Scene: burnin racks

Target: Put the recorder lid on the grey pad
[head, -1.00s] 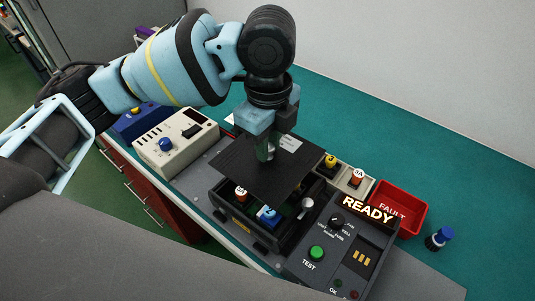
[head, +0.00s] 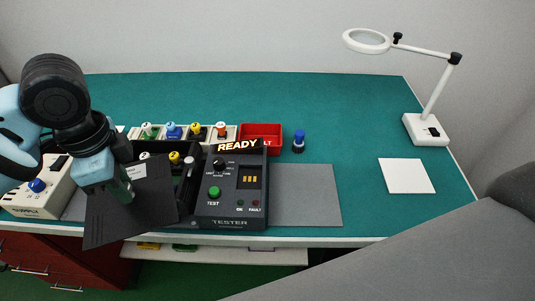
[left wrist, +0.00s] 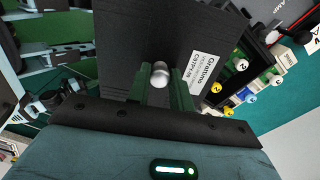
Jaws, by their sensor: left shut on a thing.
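The recorder lid is a dark flat panel (head: 135,213) with a white label; it hangs tilted at the left front of the bench, partly over the front edge. My left gripper (head: 127,194) is shut on it. In the left wrist view, the green fingers (left wrist: 166,90) close around a round silvery knob on the lid (left wrist: 128,35). The open dark recorder box (head: 186,190) is partly hidden behind the lid. A flat grey pad (head: 305,195) lies right of the tester, with its visible part bare. My right gripper is not in view.
The tester (head: 232,205) reads READY and stands between the lid and the pad. A red tray (head: 262,132), a blue-capped part (head: 298,142), a magnifier lamp (head: 427,130) and a white square (head: 407,176) lie farther back or right. A cream device (head: 40,200) stands left.

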